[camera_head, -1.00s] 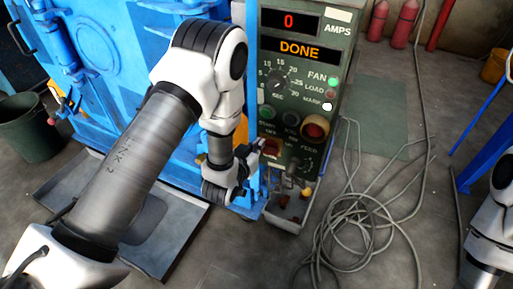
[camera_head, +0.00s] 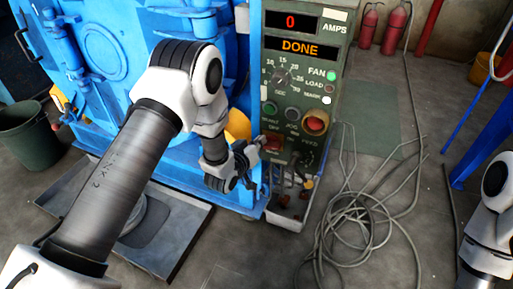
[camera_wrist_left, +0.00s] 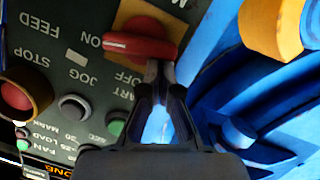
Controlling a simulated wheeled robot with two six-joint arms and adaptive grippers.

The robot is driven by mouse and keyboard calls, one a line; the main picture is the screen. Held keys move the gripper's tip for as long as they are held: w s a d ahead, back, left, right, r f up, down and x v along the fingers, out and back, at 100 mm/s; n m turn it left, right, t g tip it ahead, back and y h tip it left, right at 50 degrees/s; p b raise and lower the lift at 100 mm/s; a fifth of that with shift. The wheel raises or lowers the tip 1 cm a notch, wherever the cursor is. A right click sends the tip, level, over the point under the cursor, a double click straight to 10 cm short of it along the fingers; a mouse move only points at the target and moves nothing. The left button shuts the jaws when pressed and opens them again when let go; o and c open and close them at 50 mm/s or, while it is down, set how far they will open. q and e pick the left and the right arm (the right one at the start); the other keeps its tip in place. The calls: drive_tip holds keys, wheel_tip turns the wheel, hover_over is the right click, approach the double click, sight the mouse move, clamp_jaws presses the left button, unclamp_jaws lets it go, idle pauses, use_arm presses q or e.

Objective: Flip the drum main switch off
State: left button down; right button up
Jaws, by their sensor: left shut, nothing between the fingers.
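The green control panel (camera_head: 323,92) stands on the right side of the blue machine. Its main switch (camera_wrist_left: 140,47) is a red handle on an orange plate, with ON and OFF lettering beside it. The handle lies nearly level in the left wrist view, one end by the ON lettering. In the head view the switch (camera_head: 271,143) is small, low on the panel's left. My left gripper (camera_wrist_left: 158,68) is shut and empty, its tips right by the handle's lower edge. I cannot tell whether they touch. The left gripper (camera_head: 257,143) also shows in the head view. My right gripper is out of view.
The panel display reads DONE (camera_head: 300,47) and the green FAN lamp (camera_head: 331,76) is lit. Push buttons and a red knob (camera_head: 315,122) sit near the switch. Cables (camera_head: 350,225) lie coiled on the floor right of the panel. A tray (camera_head: 185,245) lies below the machine.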

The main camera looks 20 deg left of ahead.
use_arm(q)
wheel_tip(320, 180, down, 4)
drive_tip(key=n+h+b, duration=0.1)
drive_tip(key=n, duration=0.2)
drive_tip(key=n+t+h+b, duration=0.1)
drive_tip(key=n, duration=0.3)
drive_tip(key=n+t+b, duration=0.1)
drive_tip(key=n, duration=0.2)
drive_tip(key=shift+h, duration=0.4)
drive_tip(key=shift+d, duration=0.1)
idle(0.4)
